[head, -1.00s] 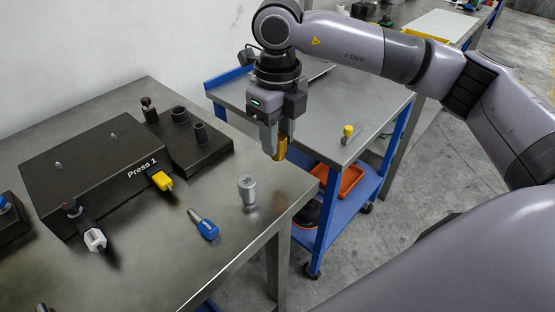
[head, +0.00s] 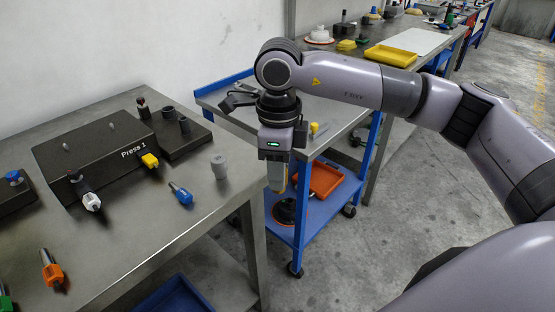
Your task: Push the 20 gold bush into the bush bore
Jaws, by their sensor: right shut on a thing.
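My right gripper (head: 277,188) points down beside the right edge of the steel table, in front of the blue cart. It is shut on the gold bush (head: 281,187), which is mostly hidden by the fingers. The black Press 1 unit (head: 95,150) stands on the table at the left. A black block (head: 183,143) with two dark upright cylinders adjoins it at the back right. I cannot make out the bush bore. My left gripper is not in view.
A grey cylinder (head: 219,166) stands near the table's right edge. A blue-handled tool (head: 182,194) and an orange-handled tool (head: 51,268) lie on the steel table (head: 140,230). The blue cart (head: 325,205) holds an orange tray (head: 322,179). The table's front middle is clear.

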